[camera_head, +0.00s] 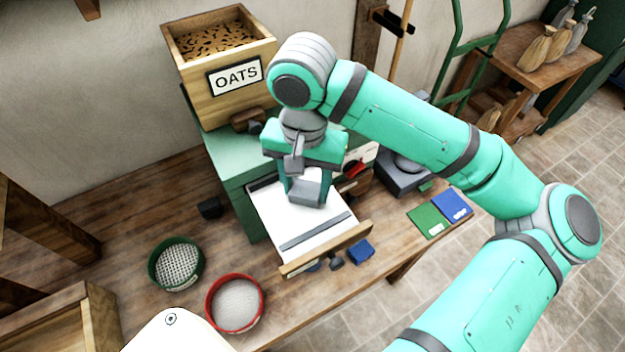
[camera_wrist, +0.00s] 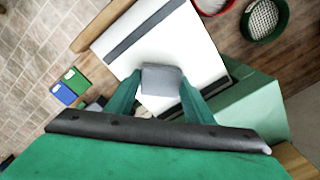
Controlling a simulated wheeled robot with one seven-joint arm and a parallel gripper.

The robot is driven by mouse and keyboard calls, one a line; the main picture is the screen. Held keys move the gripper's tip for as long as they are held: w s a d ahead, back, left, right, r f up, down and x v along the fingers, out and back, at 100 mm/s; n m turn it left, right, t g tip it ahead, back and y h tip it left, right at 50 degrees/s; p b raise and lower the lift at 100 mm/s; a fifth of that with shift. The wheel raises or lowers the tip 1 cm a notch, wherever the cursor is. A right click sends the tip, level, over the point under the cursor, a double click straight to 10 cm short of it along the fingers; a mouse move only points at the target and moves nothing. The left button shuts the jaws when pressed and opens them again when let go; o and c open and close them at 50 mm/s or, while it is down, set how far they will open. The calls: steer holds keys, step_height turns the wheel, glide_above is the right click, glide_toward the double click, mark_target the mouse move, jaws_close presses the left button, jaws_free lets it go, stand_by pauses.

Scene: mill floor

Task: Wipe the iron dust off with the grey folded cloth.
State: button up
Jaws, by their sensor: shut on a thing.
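My gripper (camera_head: 306,188) is shut on the grey folded cloth (camera_head: 305,197), which sits between its fingertips over the white drawer surface (camera_head: 275,215). The wrist view shows the cloth (camera_wrist: 161,80) as a small grey block between my fingers, against the white surface (camera_wrist: 190,45). I cannot tell whether the cloth touches the surface. A dark grey strip (camera_head: 318,231) crosses the white surface near its wooden front (camera_head: 325,249); it also shows in the wrist view (camera_wrist: 145,30). Another dark strip lies partly hidden behind my gripper. I cannot tell whether either strip is iron dust.
A green cabinet (camera_head: 232,178) stands around the drawer, with a wooden OATS box (camera_head: 190,83) on top. A green-rimmed sieve (camera_head: 176,263) and a red-rimmed sieve (camera_head: 235,303) stand left. Blue (camera_head: 453,206) and green (camera_head: 429,220) cards lie right. The bench's left part has free room.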

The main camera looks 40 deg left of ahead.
steer(key=shift+r, duration=3.05)
steer(key=shift+r, duration=1.5)
